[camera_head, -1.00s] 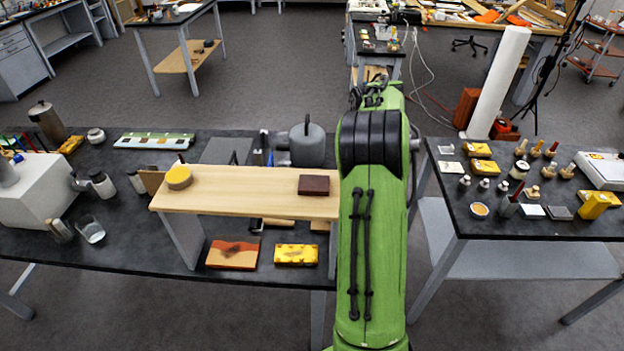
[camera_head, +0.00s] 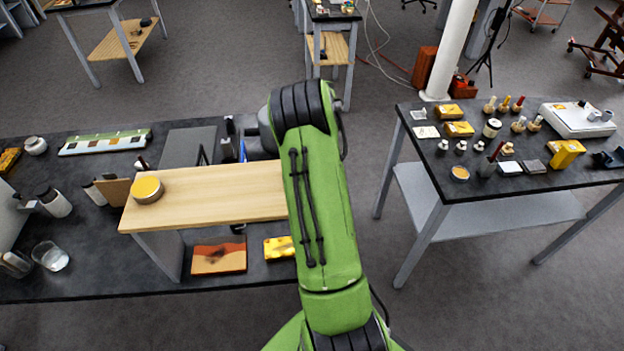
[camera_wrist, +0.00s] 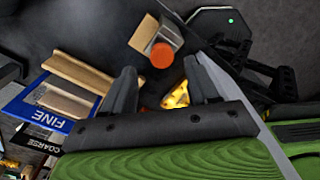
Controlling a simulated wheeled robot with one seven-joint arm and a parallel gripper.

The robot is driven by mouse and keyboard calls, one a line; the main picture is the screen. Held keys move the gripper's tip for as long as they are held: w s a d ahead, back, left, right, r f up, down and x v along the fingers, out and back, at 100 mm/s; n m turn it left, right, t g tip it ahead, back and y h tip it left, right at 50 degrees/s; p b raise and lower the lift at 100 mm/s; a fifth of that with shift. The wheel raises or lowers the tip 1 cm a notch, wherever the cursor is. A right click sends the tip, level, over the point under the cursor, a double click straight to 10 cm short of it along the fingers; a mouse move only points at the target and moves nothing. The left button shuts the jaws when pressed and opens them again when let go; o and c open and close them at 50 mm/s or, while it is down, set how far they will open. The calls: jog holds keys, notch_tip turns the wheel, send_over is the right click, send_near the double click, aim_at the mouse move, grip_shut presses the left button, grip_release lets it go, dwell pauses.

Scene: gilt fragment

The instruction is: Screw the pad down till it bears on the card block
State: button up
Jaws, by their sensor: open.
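In the wrist view, my gripper (camera_wrist: 162,84) is open, with its two dark fingers apart and nothing clearly held between them. An orange-red round cap (camera_wrist: 160,54) on a pale wooden block (camera_wrist: 148,34) shows just beyond the fingertips. I cannot tell whether this is the pad's screw. I cannot make out the pad or the card block for certain. In the head view, my green arm hides the gripper and the place where it is.
A wooden shelf (camera_head: 215,192) stands on the dark bench, with a yellow round tin (camera_head: 147,189) on it. A blue FINE label (camera_wrist: 43,119) and wooden pieces (camera_wrist: 80,72) lie left of my fingers. The right table (camera_head: 520,178) holds several small items.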

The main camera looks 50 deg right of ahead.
jog(key=f, duration=0.3)
jog(key=shift+s, duration=0.2)
jog(key=shift+w+f, duration=0.1)
jog(key=shift+f, duration=0.4)
jog(key=c, duration=1)
jog(key=shift+c, duration=0.2)
jog(key=m+b, duration=0.1)
jog(key=m, duration=0.3)
jog(key=shift+m+b, duration=0.3)
jog(key=shift+b, duration=0.1)
jog(key=m+b, duration=0.1)
jog(key=m, duration=0.9)
jog(key=shift+r+m+b, duration=0.1)
jog(key=shift+m+b, duration=0.3)
jog(key=m, duration=0.4)
jog(key=shift+m, duration=0.3)
